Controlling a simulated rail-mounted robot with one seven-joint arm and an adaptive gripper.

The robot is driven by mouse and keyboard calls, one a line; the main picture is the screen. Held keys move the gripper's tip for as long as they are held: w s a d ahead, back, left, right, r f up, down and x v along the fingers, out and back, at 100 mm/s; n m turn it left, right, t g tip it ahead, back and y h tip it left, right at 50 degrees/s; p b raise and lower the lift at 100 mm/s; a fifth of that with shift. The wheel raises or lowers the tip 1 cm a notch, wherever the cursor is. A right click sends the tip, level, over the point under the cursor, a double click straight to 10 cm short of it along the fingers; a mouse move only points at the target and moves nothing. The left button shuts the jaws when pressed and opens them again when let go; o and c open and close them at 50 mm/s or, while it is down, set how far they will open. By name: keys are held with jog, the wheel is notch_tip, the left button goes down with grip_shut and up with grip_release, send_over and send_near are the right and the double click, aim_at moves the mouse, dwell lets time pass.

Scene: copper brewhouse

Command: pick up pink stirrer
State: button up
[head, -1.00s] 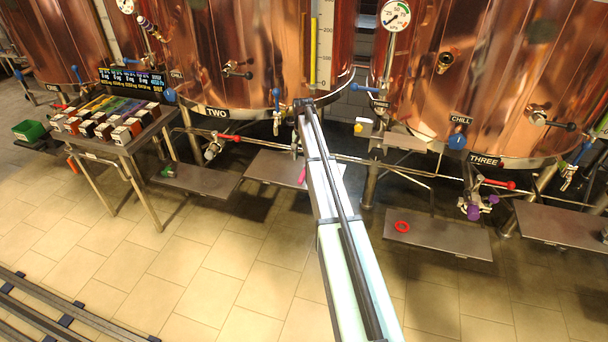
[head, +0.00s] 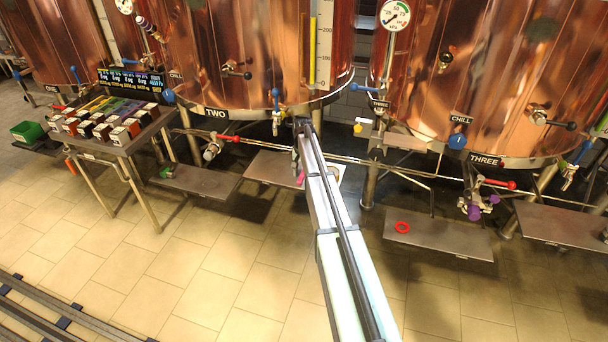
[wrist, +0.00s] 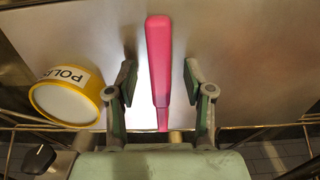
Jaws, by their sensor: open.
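The pink stirrer (wrist: 160,62) lies on a grey metal shelf (wrist: 245,50) in the wrist view, running lengthwise between my gripper's fingers. My gripper (wrist: 160,85) is open, with one finger on each side of the stirrer and a gap on both sides. The stirrer's near end reaches toward the shelf's edge by my palm. In the head view only a small pink bit of the stirrer (head: 300,178) shows beside my arm, on the shelf under vessel two. My gripper is mostly hidden behind my arm there.
A yellow-rimmed round tub (wrist: 68,98) labelled "POL…" stands close left of my left finger. A black knob (wrist: 39,158) is at lower left.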

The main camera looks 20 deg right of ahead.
jog(key=shift+c, duration=0.3)
grip_shut()
jog(key=shift+r, duration=0.1)
